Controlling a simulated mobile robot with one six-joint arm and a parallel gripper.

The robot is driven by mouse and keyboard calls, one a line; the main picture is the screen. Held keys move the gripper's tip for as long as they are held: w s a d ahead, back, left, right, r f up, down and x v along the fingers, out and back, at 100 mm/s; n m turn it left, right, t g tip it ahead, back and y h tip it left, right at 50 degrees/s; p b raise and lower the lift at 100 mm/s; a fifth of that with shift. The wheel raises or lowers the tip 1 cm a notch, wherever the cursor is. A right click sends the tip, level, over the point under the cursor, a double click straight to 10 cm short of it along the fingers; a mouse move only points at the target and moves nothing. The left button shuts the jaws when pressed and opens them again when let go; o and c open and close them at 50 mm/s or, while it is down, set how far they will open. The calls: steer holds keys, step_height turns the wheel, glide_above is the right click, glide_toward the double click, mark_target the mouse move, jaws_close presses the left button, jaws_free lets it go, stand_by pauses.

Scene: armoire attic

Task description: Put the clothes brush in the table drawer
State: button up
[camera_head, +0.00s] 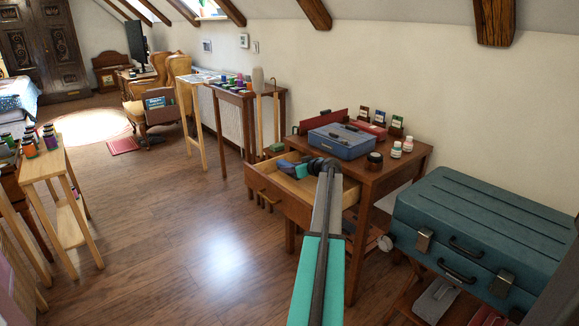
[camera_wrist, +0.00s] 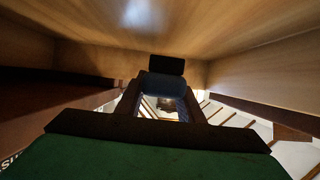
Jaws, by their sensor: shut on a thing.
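The table drawer (camera_head: 277,206) is pulled open at the front of the wooden table (camera_head: 395,178). My arm reaches over the drawer, and my gripper (camera_head: 321,167) is at its inner end, beside the table. In the wrist view my gripper (camera_wrist: 162,108) is shut on a blue piece with a dark block at its end, which appears to be the clothes brush (camera_wrist: 166,86). Wooden drawer-like walls surround it there. Whether the brush touches the drawer floor cannot be told. A blue and green item (camera_head: 293,169) shows in the drawer, close to my gripper.
A blue case (camera_head: 341,143), a dark jar (camera_head: 375,161) and small bottles (camera_head: 396,150) stand on the tabletop. A large teal trunk (camera_head: 487,232) is to the right. A narrow table (camera_head: 236,94) with pots stands behind.

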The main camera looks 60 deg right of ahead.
mark_target(291, 175)
steer(key=shift+f, duration=1.3)
steer(key=shift+f+b, duration=0.6)
steer(key=shift+b, duration=0.15)
steer(key=o, duration=1.3)
steer(key=shift+s+a, duration=0.1)
steer(key=shift+s, duration=0.05)
